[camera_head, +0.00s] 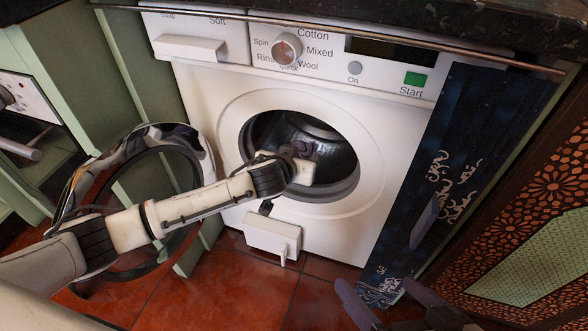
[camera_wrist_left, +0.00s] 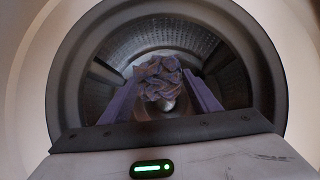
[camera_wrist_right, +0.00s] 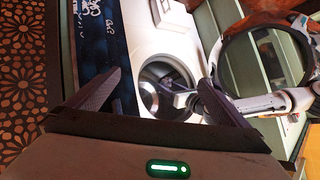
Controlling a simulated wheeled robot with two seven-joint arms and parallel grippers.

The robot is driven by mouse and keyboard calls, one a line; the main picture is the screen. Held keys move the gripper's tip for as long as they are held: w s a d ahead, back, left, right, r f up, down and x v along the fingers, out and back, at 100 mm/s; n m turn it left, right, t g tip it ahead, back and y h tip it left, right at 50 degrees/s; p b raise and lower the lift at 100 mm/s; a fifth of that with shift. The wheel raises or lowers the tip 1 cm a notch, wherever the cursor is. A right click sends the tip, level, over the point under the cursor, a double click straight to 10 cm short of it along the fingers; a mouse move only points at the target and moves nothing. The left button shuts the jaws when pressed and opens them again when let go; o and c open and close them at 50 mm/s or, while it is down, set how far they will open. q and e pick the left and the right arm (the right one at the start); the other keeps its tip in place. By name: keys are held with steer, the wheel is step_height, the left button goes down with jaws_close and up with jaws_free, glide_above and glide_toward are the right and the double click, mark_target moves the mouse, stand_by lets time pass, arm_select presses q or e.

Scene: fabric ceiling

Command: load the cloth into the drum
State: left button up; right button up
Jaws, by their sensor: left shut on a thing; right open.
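A crumpled purple cloth (camera_wrist_left: 158,78) is between the fingers of my left gripper (camera_wrist_left: 160,95), inside the dark mouth of the drum (camera_wrist_left: 207,42). In the head view my left arm reaches into the round opening of the white washing machine (camera_head: 385,130), and a little of the cloth (camera_head: 302,148) shows past the wrist. The drum (camera_head: 338,165) is otherwise partly hidden by my wrist. The round door (camera_head: 205,150) stands swung open to the left. My right gripper (camera_head: 385,270) is open and empty at the lower right, outside the machine.
A dark blue patterned towel (camera_head: 440,170) hangs at the right of the machine, beside a carved wooden panel (camera_head: 562,195). A small hatch (camera_head: 272,235) juts out below the opening. A dark countertop (camera_head: 480,22) overhangs the top. Tiled floor (camera_head: 215,290) lies in front.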

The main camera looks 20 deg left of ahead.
arm_select(q)
steer(key=shift+w+d+f, duration=0.1)
steer(key=shift+w+f, duration=0.3)
steer(key=shift+w, duration=0.85)
steer(key=shift+w+f, duration=0.4)
steer(key=shift+w, duration=0.85)
steer(key=shift+w+d+f, duration=0.1)
steer(key=shift+w+f, duration=0.3)
steer(key=shift+w, duration=0.85)
arm_select(e)
steer(key=shift+a+r+y, duration=0.2)
steer(key=shift+r+y, duration=0.1)
steer(key=shift+r, duration=0.25)
arm_select(q)
steer(key=o, duration=1.1)
